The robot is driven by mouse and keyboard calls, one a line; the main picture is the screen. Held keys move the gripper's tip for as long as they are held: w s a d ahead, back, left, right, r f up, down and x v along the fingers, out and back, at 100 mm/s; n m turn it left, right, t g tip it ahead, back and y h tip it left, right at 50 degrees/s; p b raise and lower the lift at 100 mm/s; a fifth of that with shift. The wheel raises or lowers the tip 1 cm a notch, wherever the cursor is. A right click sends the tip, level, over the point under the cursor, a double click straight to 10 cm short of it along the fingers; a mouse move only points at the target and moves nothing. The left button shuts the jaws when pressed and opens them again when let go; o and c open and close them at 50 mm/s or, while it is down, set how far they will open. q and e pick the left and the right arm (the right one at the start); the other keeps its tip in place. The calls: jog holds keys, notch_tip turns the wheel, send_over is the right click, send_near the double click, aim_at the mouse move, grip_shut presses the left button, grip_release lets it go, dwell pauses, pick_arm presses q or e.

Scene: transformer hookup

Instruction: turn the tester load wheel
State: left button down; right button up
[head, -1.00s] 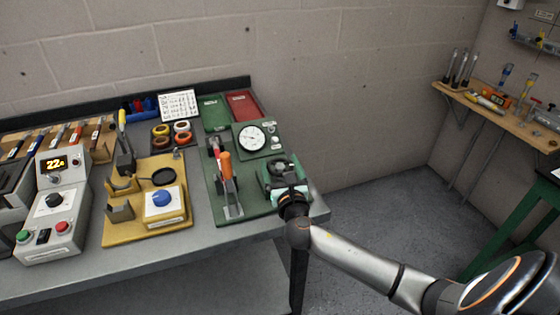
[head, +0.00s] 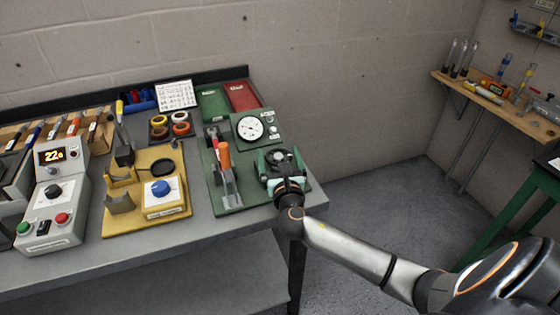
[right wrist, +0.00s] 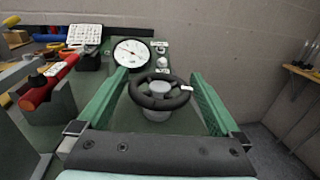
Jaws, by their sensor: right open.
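The tester load wheel (right wrist: 160,91) is a black handwheel on a grey hub, with a small white tag at its right rim. It also shows in the head view (head: 281,158), partly covered by my gripper. It stands on the green tester board (head: 229,206) below a white round dial (head: 249,127). My right gripper (right wrist: 158,84) is open. Its two green fingers lie to the left and right of the wheel in the right wrist view, with gaps on both sides. I cannot tell whether they are level with the rim. My left gripper is not in view.
A yellow fixture (head: 118,223) with a blue knob and a grey control box (head: 50,225) are further left. The floor right of the table is clear.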

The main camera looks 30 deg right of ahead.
jog(key=v, duration=1.2)
jog(key=shift+s+a+b, duration=0.1)
jog(key=shift+s+b, duration=0.1)
jog(key=shift+b, duration=0.15)
dwell(0.6)
